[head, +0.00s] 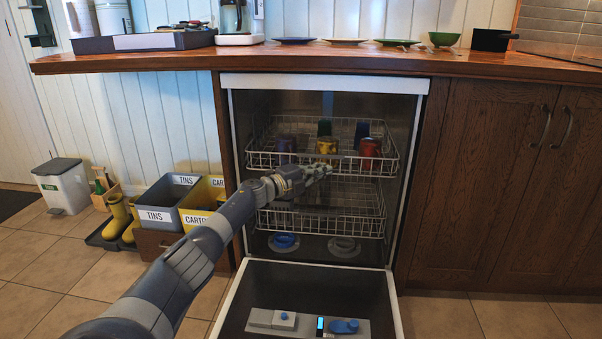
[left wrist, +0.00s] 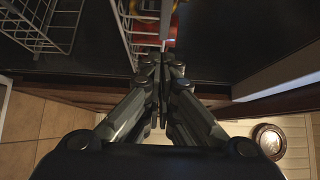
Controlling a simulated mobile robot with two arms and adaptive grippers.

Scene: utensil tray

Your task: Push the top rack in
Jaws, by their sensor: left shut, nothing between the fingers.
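The top rack (head: 262,160) is a wire basket in the open dishwasher. It holds several cups, among them a purple cup (head: 286,144), a yellow cup (head: 326,146) and a red cup (head: 370,149). My left gripper (head: 327,169) is shut and empty, at the front of the top rack near its middle. In the left wrist view the closed fingertips (left wrist: 160,58) point at white rack wires with red and yellow behind them. I cannot tell whether they touch the wires. My right gripper is not in view.
The bottom rack (head: 300,222) sits below. The dishwasher door (head: 300,275) is folded down, with a dispenser on its inner face. The wooden countertop (head: 470,63) runs above. Labelled bins (head: 172,200) stand to the left; cabinet doors (head: 485,190) are on the right.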

